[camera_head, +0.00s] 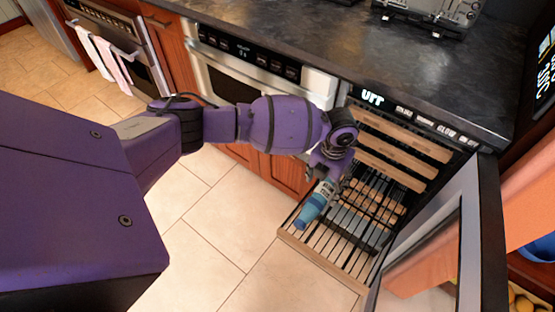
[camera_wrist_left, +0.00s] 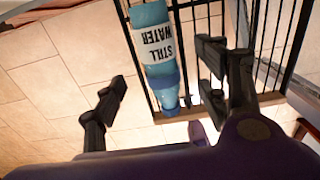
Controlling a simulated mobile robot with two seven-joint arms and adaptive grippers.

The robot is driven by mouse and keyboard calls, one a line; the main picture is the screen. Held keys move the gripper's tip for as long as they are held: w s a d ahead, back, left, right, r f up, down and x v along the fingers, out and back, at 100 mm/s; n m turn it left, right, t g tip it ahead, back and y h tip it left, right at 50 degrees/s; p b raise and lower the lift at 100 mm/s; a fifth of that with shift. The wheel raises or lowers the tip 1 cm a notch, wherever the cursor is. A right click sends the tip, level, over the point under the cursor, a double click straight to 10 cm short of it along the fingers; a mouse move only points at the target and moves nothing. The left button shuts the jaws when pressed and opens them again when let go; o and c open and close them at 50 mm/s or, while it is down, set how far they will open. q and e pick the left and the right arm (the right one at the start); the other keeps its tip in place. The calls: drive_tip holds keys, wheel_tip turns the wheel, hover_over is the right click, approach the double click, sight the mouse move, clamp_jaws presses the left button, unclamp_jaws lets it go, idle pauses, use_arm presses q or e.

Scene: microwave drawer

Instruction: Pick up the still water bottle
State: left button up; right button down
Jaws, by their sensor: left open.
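The still water bottle (camera_head: 310,208) is blue with a white label and lies on its side on a pulled-out slatted rack (camera_head: 352,269) of an open cooler. In the left wrist view the bottle (camera_wrist_left: 151,22) shows its "STILL WATER" label, with its narrow end toward the bottom of the picture. My left gripper (camera_head: 325,170) is over the bottle's far part in the head view and hides some of it. In the wrist view the open fingers of the left gripper (camera_wrist_left: 160,70) stand on either side of the bottle, apart from it. My right gripper is not in view.
The cooler's open door (camera_head: 440,250) stands to the right of the rack. More wooden-fronted shelves (camera_head: 400,135) are inside, above the rack. A dark countertop (camera_head: 330,45) runs above, with an oven (camera_head: 230,85) to the left. The tiled floor (camera_head: 215,230) is clear.

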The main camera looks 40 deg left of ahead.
sight(321, 195)
use_arm(q)
drive_tip(key=f, duration=0.7)
drive_tip(key=shift+s+a+b, duration=0.1)
drive_tip(key=shift+s+b, duration=0.1)
drive_tip(key=shift+b, duration=0.1)
drive_tip(key=shift+c, duration=0.5)
drive_tip(key=shift+r, duration=0.1)
drive_tip(key=c, duration=1.4)
drive_tip(key=shift+c, duration=0.7)
drive_tip(key=shift+w+r, duration=0.1)
drive_tip(key=shift+r, duration=0.05)
